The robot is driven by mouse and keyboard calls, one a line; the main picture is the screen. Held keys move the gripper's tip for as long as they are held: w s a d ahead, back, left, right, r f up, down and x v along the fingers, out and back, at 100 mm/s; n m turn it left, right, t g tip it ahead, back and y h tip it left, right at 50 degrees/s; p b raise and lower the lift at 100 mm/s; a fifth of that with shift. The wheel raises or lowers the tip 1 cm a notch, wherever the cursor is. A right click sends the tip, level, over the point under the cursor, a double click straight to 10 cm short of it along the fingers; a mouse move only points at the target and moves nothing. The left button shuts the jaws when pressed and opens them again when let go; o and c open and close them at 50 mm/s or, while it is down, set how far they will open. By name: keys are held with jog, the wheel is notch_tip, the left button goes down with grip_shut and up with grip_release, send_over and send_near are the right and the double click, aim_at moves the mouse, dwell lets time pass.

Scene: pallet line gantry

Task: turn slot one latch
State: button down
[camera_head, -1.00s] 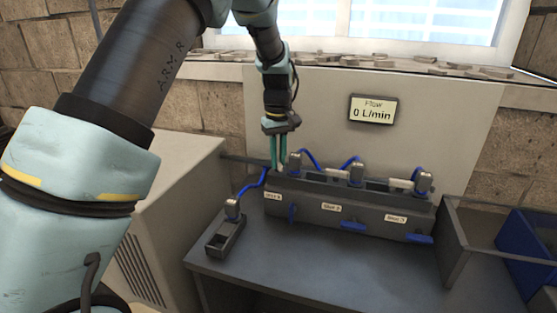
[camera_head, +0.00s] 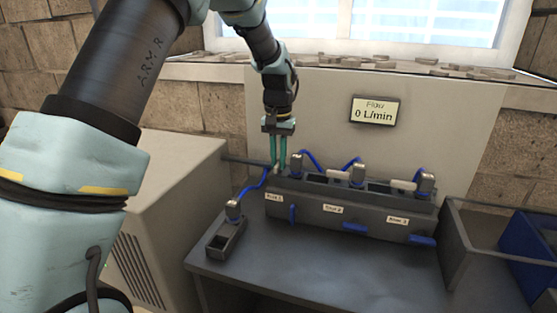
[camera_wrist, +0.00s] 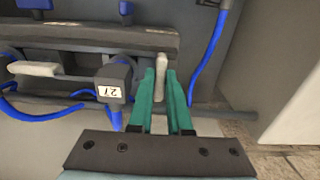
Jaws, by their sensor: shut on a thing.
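The slot one latch is a pale lever (camera_wrist: 161,64) at the end of the dark manifold (camera_head: 322,213), beside the "Slot 1" label (camera_head: 274,197). My gripper (camera_head: 278,167) reaches down from above with its green fingers. In the wrist view my gripper (camera_wrist: 160,82) is shut on this latch, one finger on each side. The lever points across the manifold there. A neighbouring pale latch (camera_wrist: 32,68) lies along the manifold instead. In the head view the fingers hide much of the slot one latch.
Metal connectors (camera_head: 357,174) with blue hoses stand close beside my gripper. A separate connector block (camera_head: 227,238) sits at the table's left front. A flow display (camera_head: 374,111) reads 0 L/min. An open grey bin (camera_head: 480,232) stands at right. The table front is clear.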

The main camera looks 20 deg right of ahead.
aim_at(278, 163)
dwell(0.5)
jog(key=c, duration=0.9)
grip_release()
jog(key=shift+o, duration=0.2)
notch_tip(278, 163, up, 11)
jog(key=b, duration=0.2)
jog(key=shift+b, duration=0.3)
jog(key=shift+f, duration=0.1)
